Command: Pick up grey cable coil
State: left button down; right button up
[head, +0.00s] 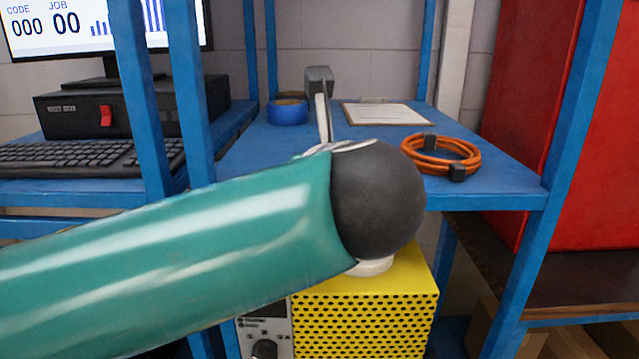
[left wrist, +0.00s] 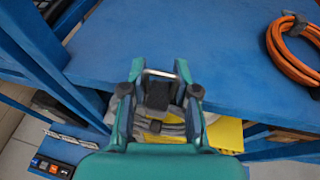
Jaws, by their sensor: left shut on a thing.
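In the left wrist view my left gripper (left wrist: 160,98) is shut on the grey cable coil (left wrist: 172,130). Grey strands and a dark tie show between its teal fingers, by the front edge of the blue shelf. Most of the coil is hidden by the fingers. In the head view my teal left arm and its dark round joint cover the gripper and the coil. Pale curved edges show just above that joint, but I cannot tell whether they are cable. My right gripper is in neither view.
An orange cable coil (head: 442,155) lies on the blue shelf (head: 500,184) at the right. A clipboard (head: 385,115) and blue tape roll (head: 287,112) lie farther back. A yellow perforated box (head: 405,310) stands below. Blue posts (head: 190,90) stand left.

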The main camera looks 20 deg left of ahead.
pick_arm(q)
jog(key=r+p+v, duration=0.1)
jog(key=r+v, duration=0.2)
jog(key=v, duration=1.2)
jog(key=shift+w+a+r, duration=0.2)
jog(key=shift+r, duration=0.05)
